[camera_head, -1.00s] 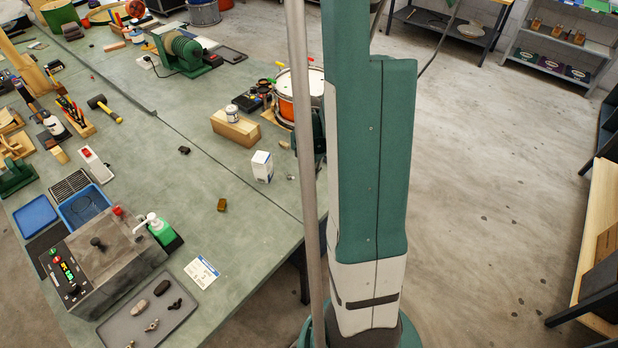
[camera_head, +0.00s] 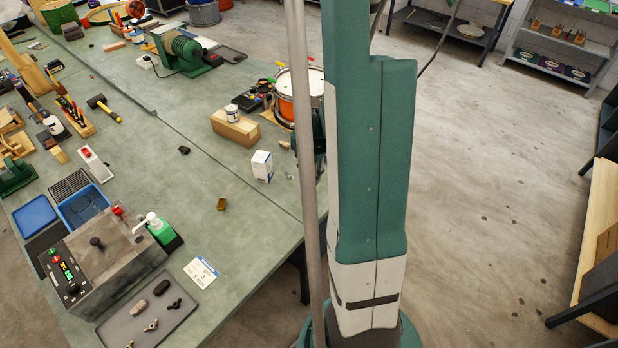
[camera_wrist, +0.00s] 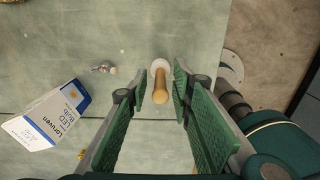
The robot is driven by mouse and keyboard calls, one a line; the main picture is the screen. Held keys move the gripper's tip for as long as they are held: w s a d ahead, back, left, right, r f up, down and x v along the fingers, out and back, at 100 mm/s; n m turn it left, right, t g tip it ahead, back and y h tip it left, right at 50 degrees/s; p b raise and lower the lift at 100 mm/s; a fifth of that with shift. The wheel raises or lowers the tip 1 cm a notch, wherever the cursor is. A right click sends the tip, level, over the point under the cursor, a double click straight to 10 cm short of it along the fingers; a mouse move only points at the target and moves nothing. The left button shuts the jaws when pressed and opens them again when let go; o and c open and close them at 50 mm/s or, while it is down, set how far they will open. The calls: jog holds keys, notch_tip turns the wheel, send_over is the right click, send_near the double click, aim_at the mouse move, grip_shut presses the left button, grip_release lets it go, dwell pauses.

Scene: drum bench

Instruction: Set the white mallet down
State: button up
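The white mallet shows in the wrist view, with a pale round head (camera_wrist: 160,65) and a short wooden handle (camera_wrist: 160,90) pointing toward the camera. It looks upright, head end down on the green bench. My gripper (camera_wrist: 157,84) is open, with one green pad on each side of the handle. A gap shows on the left of the handle and a narrower one on the right, so the pads look apart from it. In the head view my arm and a pole hide the mallet and most of my gripper.
A white bulb box (camera_wrist: 45,115) stands left of my gripper; it also shows in the head view (camera_head: 262,167). A small metal piece (camera_wrist: 104,69) lies nearby. A wooden block (camera_head: 236,128) and an orange drum (camera_head: 285,107) stand beyond. The bench edge is close on the right.

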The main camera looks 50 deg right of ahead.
aim_at(306, 187)
jog(key=shift+r, duration=0.2)
jog(key=shift+r+p, duration=0.5)
jog(key=shift+r, duration=5.45)
jog(key=w+a+r+m+t+h, duration=0.1)
jog(key=w+a+r+m+t, duration=0.1)
jog(key=a+r+m, duration=0.5)
jog(key=w+a+r+m+t, duration=0.15)
jog(key=a+r, duration=0.35)
jog(key=a, duration=0.7)
jog(key=s+a+r+m+t, duration=0.2)
jog(key=a+r+m, duration=0.1)
jog(key=a, duration=0.6)
jog(key=s+a+r+m+t+y, duration=0.1)
jog(key=s+a+r+m, duration=0.2)
jog(key=a+m, duration=0.3)
jog(key=a+r, duration=0.1)
jog(key=a, duration=0.2)
jog(key=shift+s+a+t, duration=0.25)
jog(key=shift+s+t, duration=0.1)
